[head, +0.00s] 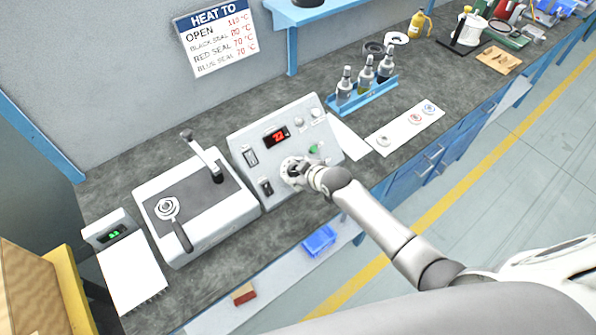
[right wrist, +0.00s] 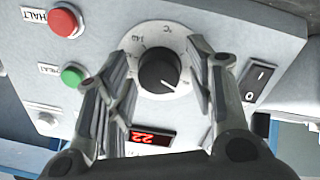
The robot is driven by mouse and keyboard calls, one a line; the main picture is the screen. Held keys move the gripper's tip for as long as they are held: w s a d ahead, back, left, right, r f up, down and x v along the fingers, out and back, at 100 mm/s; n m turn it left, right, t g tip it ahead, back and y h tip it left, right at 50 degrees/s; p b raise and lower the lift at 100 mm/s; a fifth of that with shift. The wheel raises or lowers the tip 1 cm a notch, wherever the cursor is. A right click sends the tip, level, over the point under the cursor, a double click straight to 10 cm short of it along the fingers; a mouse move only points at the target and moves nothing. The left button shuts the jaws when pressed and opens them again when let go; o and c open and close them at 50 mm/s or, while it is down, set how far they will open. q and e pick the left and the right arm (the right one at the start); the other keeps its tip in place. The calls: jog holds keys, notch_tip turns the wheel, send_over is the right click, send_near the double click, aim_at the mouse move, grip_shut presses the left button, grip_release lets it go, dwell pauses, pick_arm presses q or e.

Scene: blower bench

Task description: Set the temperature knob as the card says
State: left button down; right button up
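The temperature knob (right wrist: 158,72) is black with a white pointer line, on a white numbered dial (right wrist: 143,42). It sits on the sloped front of a light grey control box (head: 245,138). My right gripper (head: 296,172) is at the knob; in the right wrist view its fingers (right wrist: 162,85) stand open either side of the knob, with gaps visible. The red display (head: 277,136) appears to read 22, also in the right wrist view (right wrist: 152,137). The wall card (head: 217,38) says HEAT TO, with lines for OPEN, black, red and blue seal; its figures are small. My left gripper is out of view.
Beside the knob are a black rocker switch (right wrist: 257,82), a green button (right wrist: 73,75) and a red HALT button (right wrist: 65,20). A press-like machine (head: 190,210) stands left. A blue bottle rack (head: 367,95) and a strip with three seals (head: 402,131) lie right.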

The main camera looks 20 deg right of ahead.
jog(key=shift+r, duration=0.1)
dwell(0.3)
jog(key=v, duration=1.2)
dwell(0.3)
